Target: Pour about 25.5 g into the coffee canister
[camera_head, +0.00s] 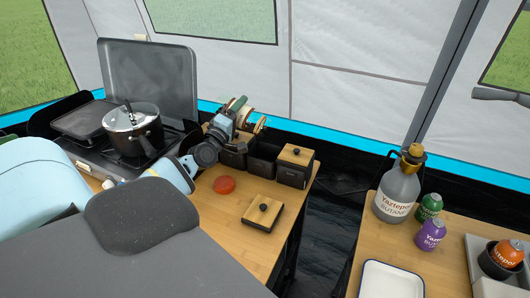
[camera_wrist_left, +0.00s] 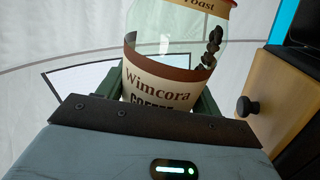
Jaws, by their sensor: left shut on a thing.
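My left gripper (camera_head: 238,115) is shut on a clear coffee jar (camera_head: 254,124) with a cream and brown "Wimcora Coffee" label. In the left wrist view the jar (camera_wrist_left: 165,60) is tipped roughly onto its side, and a few dark beans (camera_wrist_left: 211,47) lie along its lower wall. The jar is above the row of dark canisters. The middle canister (camera_head: 262,160) seems to have no lid; I cannot see inside it. My right gripper is not in view.
A canister with its wooden lid on (camera_head: 295,166) stands at the row's right end. A red round lid (camera_head: 224,185) lies on the wooden table (camera_head: 215,220). A pot (camera_head: 132,128) sits on the stove. A butane bottle (camera_head: 397,190), cans and a white tray (camera_head: 391,280) are on the right table.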

